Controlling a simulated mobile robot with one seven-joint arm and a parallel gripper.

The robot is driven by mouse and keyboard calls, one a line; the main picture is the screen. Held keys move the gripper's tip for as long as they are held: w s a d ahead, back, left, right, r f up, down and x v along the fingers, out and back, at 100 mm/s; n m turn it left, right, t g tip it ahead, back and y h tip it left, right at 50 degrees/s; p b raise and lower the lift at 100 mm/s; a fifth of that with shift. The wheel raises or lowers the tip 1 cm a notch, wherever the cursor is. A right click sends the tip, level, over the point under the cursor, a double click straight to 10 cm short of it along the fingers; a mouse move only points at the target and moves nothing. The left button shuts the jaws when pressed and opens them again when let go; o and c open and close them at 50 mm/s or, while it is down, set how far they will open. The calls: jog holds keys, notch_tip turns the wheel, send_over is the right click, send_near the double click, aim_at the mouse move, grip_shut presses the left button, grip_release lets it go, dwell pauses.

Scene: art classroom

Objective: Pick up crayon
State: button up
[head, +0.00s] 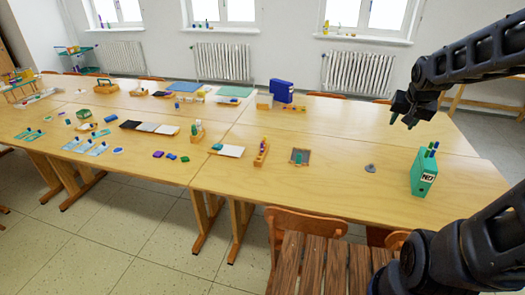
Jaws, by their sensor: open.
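I cannot tell for certain which small thing is the crayon. Several small coloured sticks stand in a narrow wooden holder (262,152) on the near table, and a small tray (300,157) with a teal piece lies to its right. A green box (423,174) at the right holds upright blue and green sticks that could be pens or crayons. My gripper (402,122) is open and empty, pointing down above the right part of the table, up and to the left of the green box. It touches nothing.
The long wooden table (335,185) carries many small art items on its left half. A blue box (281,91) stands at the back, and a small grey object (370,168) lies left of the green box. Chairs (300,225) stand at the front edge. The table's right middle is mostly bare.

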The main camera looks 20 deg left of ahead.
jog(key=w+a+f+m+t+y, duration=0.1)
jog(key=w+a+f, duration=0.3)
jog(key=w, duration=0.2)
jog(key=w+a+f+m+y, duration=0.1)
jog(key=w+a+f, duration=0.3)
jog(key=w+a, duration=0.15)
jog(key=m+t+y, duration=0.6)
jog(key=m+y, duration=0.4)
jog(key=m, duration=1)
send_near(262, 150)
jog(key=r, duration=0.1)
jog(key=s+d+r, duration=0.1)
jog(key=s+r, duration=0.1)
jog(key=r, duration=0.1)
jog(key=shift+d, duration=0.25)
jog(key=m, duration=0.1)
jog(key=f+m+t+h, duration=0.1)
jog(key=m, duration=0.1)
jog(key=f+m+t, duration=0.1)
jog(key=shift+s+a+m, duration=0.3)
jog(key=shift+a+m, duration=0.1)
jog(key=shift+x, duration=5.45)
jog(key=shift+d, duration=0.1)
jog(key=shift+c, duration=0.4)
